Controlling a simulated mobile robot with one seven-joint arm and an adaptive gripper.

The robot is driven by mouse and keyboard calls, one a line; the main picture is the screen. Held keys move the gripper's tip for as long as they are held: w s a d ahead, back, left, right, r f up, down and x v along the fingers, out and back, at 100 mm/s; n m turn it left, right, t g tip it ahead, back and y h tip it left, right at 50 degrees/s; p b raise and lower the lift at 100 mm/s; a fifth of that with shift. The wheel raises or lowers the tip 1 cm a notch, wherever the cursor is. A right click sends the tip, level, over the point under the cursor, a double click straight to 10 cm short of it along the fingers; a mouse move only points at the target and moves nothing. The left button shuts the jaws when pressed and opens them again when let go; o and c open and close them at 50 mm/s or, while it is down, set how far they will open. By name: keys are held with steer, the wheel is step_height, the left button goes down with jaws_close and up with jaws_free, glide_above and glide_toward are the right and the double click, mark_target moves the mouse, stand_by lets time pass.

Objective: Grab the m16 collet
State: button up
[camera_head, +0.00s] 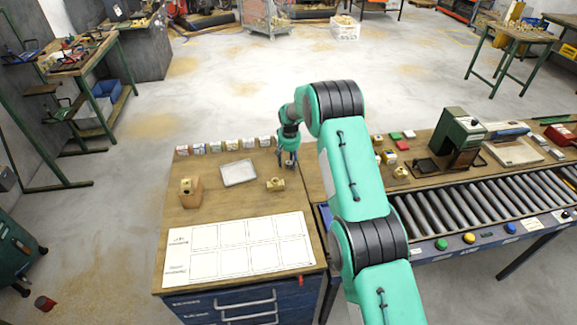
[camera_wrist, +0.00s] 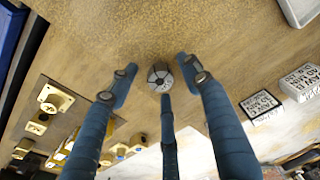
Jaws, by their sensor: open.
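A small round grey metal collet (camera_wrist: 160,77) with radial slots stands on the wooden bench top. I cannot read its size from the pictures. My gripper (camera_wrist: 161,80) points down over it with its three blue fingers spread open. The collet shows between the fingertips, and I see no finger clearly pressed on it. In the head view my gripper (camera_head: 288,160) is at the back right of the bench top, and the fingers mostly hide the collet there.
A row of small labelled blocks (camera_head: 225,144) stands along the bench's back edge. A grey tray (camera_head: 239,173), a brass part (camera_head: 275,185) and a wooden block (camera_head: 190,192) lie left of my gripper. A white grid sheet (camera_head: 240,248) lies in front. A roller conveyor (camera_head: 470,205) is to the right.

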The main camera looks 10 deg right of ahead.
steer(key=shift+f, duration=0.15)
steer(key=shift+c, duration=0.3)
jaws_close()
